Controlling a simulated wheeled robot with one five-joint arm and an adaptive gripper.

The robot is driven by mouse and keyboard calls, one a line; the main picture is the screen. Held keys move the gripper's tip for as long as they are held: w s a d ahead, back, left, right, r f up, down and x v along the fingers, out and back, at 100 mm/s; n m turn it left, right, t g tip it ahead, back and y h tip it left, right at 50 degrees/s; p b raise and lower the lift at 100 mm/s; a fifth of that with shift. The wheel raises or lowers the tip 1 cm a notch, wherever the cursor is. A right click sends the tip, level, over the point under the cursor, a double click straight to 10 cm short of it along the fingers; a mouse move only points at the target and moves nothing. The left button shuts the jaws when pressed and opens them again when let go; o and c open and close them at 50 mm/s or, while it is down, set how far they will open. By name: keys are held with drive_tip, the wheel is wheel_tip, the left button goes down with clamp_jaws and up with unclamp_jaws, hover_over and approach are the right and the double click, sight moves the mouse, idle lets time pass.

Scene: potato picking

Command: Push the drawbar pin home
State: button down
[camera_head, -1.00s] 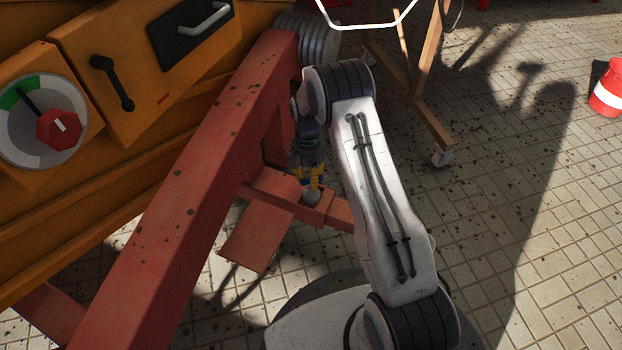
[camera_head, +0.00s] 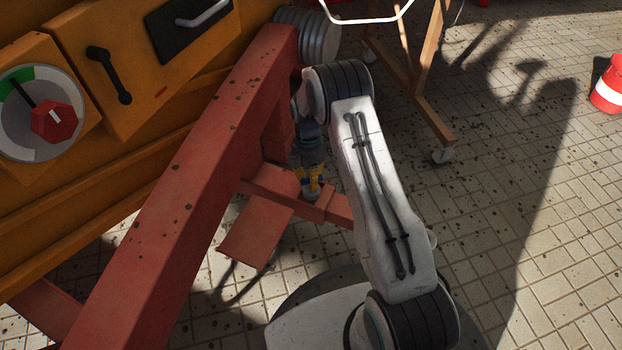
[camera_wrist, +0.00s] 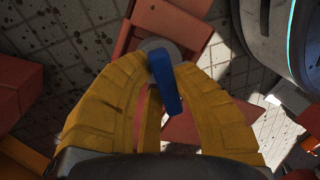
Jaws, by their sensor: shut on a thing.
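The drawbar pin shows in the wrist view as a blue handle (camera_wrist: 165,82) above a round grey collar (camera_wrist: 162,47). In the head view its grey lower part (camera_head: 312,196) stands at the red drawbar (camera_head: 338,209). My gripper (camera_head: 313,182) points down over the drawbar, with its yellow fingers shut on the pin. The wrist view also shows my gripper (camera_wrist: 160,66), one finger on each side of the blue handle. The pin's shank and the hole are hidden, so I cannot tell how deep the pin sits.
A thick red beam (camera_head: 190,175) runs diagonally close to the left of my arm. Behind it is an orange machine (camera_head: 150,150) with a dial (camera_head: 40,115). A wooden trolley frame (camera_head: 425,100) stands at the back. The tiled floor at right is open, with a red-and-white drum (camera_head: 607,88) at its edge.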

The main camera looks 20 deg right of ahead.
drive_tip(key=shift+f, duration=0.4)
drive_tip(key=c, duration=1.1)
unclamp_jaws()
drive_tip(key=r, duration=0.4)
drive_tip(key=w+r, duration=0.1)
drive_tip(key=r, duration=0.3)
drive_tip(key=w+r, duration=0.1)
drive_tip(key=r, duration=0.3)
